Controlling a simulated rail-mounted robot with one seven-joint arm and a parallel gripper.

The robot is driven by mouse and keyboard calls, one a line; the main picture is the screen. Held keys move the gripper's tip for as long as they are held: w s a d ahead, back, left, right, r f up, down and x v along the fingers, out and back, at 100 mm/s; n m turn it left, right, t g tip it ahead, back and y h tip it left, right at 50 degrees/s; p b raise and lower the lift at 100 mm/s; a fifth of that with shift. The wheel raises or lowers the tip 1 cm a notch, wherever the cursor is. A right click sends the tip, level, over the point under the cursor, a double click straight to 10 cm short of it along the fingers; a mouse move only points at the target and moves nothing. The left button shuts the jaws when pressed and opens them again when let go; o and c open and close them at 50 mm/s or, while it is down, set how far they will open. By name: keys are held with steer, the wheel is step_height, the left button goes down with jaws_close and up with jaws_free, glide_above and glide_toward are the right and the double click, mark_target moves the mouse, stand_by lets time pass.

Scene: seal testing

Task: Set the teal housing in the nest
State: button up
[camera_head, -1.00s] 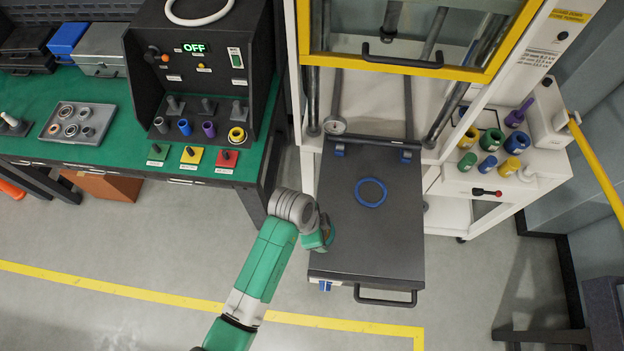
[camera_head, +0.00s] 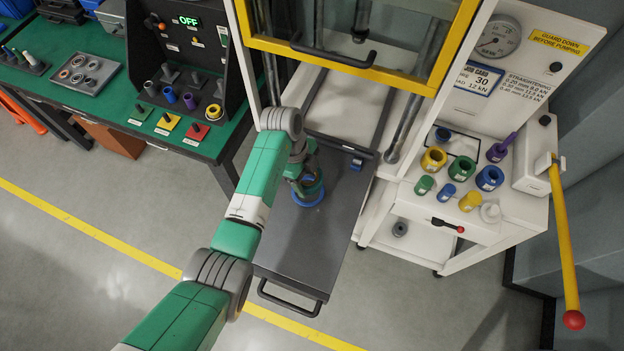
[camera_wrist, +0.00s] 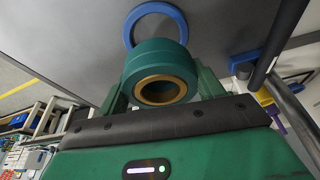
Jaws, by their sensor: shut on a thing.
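The teal housing (camera_head: 312,184) is a short cylinder with a brass-coloured ring around its bore in the wrist view (camera_wrist: 147,64). My gripper (camera_head: 305,174) is shut on it, with a finger on each side in the wrist view (camera_wrist: 160,80). A blue ring (camera_head: 303,203), apparently the nest, lies on the dark sliding plate. It also shows in the wrist view (camera_wrist: 133,27), just beyond the housing and partly hidden by it. The housing is over or close to the ring; I cannot tell the gap between them.
The dark plate (camera_head: 285,250) is drawn out of the white press, with a handle (camera_head: 290,303) in front. The yellow-framed guard (camera_head: 350,65) is raised behind. Coloured rings and cups (camera_head: 433,158) stand on the press's right side shelf. A green bench (camera_head: 200,140) stands left.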

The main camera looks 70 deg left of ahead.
steer(key=shift+a+f+b, duration=0.1)
steer(key=shift+f+b, duration=1.55)
steer(key=shift+f, duration=0.15)
steer(key=shift+r, duration=0.15)
steer(key=shift+f+b, duration=0.45)
steer(key=shift+f, duration=0.4)
